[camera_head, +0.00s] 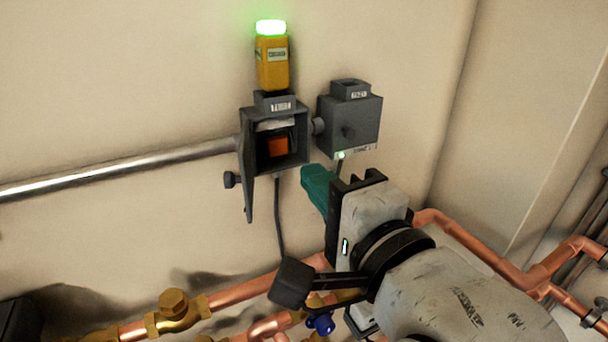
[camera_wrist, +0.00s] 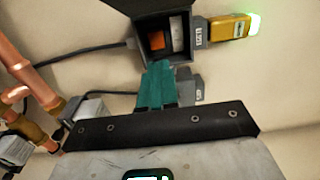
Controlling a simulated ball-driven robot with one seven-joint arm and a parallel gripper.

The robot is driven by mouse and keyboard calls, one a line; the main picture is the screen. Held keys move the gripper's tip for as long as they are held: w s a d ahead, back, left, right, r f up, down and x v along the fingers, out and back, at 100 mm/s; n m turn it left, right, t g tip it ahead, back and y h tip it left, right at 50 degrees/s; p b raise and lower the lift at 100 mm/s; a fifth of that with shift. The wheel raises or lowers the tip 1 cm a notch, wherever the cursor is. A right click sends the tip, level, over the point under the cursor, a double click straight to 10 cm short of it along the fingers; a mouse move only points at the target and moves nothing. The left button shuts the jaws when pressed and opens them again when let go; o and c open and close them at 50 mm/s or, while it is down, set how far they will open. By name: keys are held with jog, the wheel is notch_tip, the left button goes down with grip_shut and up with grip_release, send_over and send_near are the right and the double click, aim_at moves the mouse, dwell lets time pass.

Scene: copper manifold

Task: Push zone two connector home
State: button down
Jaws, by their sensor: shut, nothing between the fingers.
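My gripper (camera_head: 311,174) has teal fingers, closed together and empty. In the head view they are just below the two grey boxes; in the wrist view the fingers (camera_wrist: 158,72) overlap the lower edge of the open box. A yellow connector (camera_head: 273,65) with a lit green cap stands upright in the collar on the open box (camera_head: 246,125). It also shows in the wrist view (camera_wrist: 229,28). I cannot tell whether it is fully seated. A closed grey box (camera_head: 362,117) is on the right, its top collar without a yellow connector. The zone labels are too small to read surely.
The open box has an orange part (camera_head: 278,147) inside and its door (camera_head: 249,190) hangs at the left. A metal conduit (camera_head: 130,166) runs left along the wall. Copper pipes (camera_head: 240,294) and a brass valve (camera_head: 174,303) lie below. The wall above is clear.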

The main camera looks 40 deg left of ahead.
jog(key=shift+b+v, duration=0.6)
jog(key=shift+v, duration=2.35)
